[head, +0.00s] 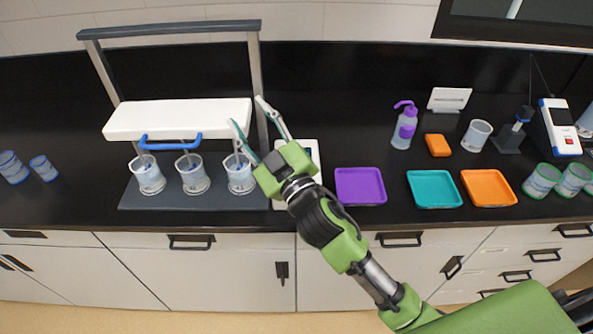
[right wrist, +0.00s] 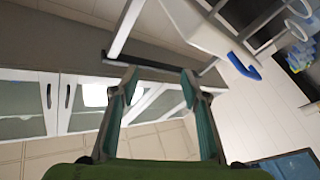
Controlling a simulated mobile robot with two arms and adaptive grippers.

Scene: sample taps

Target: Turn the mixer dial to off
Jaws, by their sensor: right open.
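The mixer is a white head (head: 180,118) on a grey frame, with a blue handle (head: 170,142) at its front. Three beakers with stirrers stand below it on a dark grey base (head: 160,199). In the right wrist view the white head (right wrist: 195,22) and blue handle (right wrist: 243,66) are at upper right. My right gripper (head: 247,111) is open and empty, by the right end of the head; its fingers also show in the right wrist view (right wrist: 158,78). A white panel (head: 308,152) lies partly hidden behind the gripper. I cannot make out the dial. My left gripper is out of view.
To the right are a purple tray (head: 360,186), a teal tray (head: 434,189), an orange tray (head: 488,188) and a purple bottle (head: 405,126). Blue-rimmed cups (head: 43,168) stand far left. The mixer's right post (head: 257,75) is close to my right gripper.

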